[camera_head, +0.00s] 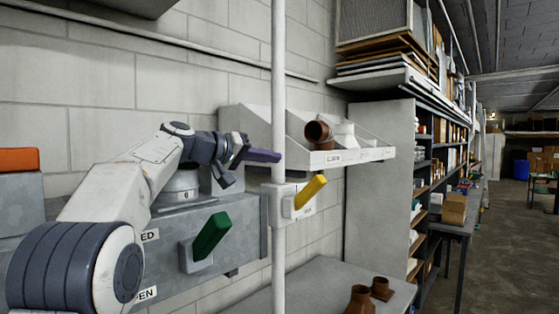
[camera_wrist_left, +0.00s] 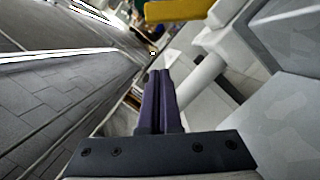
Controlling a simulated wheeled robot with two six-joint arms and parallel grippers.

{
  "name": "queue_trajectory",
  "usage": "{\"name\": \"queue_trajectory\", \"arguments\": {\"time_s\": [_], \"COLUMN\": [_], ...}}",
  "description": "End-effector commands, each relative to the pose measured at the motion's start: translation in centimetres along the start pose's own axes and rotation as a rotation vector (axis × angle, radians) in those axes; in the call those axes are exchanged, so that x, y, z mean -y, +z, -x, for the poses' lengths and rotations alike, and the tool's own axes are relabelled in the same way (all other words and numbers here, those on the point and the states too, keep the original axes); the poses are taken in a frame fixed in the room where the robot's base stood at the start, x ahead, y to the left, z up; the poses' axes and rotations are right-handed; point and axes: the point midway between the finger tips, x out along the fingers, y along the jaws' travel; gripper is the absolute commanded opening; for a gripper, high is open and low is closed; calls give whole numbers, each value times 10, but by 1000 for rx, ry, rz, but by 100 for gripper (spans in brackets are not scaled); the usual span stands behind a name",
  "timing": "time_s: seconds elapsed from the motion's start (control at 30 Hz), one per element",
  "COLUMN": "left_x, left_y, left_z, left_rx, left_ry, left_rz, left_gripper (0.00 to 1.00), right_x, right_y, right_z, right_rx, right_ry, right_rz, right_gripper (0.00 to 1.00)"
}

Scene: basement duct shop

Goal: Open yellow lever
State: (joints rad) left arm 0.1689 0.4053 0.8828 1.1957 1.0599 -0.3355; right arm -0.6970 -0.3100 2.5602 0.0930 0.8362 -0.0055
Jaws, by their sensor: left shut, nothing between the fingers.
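The yellow lever (camera_head: 311,191) slants up to the right from a small light-grey box (camera_head: 295,207) mounted by the vertical white pipe. In the left wrist view the yellow lever (camera_wrist_left: 178,10) shows at the top edge, beyond the fingertips. My left gripper (camera_head: 264,156) is shut and empty, its purple fingers pointing right, above and left of the lever and apart from it. The shut fingers also show in the left wrist view (camera_wrist_left: 160,90). My right gripper is in neither view.
A green lever (camera_head: 211,237) sits on a grey duct box (camera_head: 170,242) below my left arm. The vertical white pipe (camera_head: 279,85) stands close to my fingertips. A shelf bin (camera_head: 345,155) with brown fittings is behind. A lower table (camera_head: 330,282) holds brown fittings (camera_head: 361,299).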

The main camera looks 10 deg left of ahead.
Motion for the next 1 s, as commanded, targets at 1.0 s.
{"name": "queue_trajectory", "arguments": {"time_s": [1.0], "left_x": [-2], "left_y": [41], "left_z": [-92], "left_rx": [3], "left_ry": [2], "left_rz": [0], "left_gripper": [0], "right_x": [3], "right_y": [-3], "right_z": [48], "right_rx": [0], "right_ry": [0], "right_rz": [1], "right_gripper": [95]}}
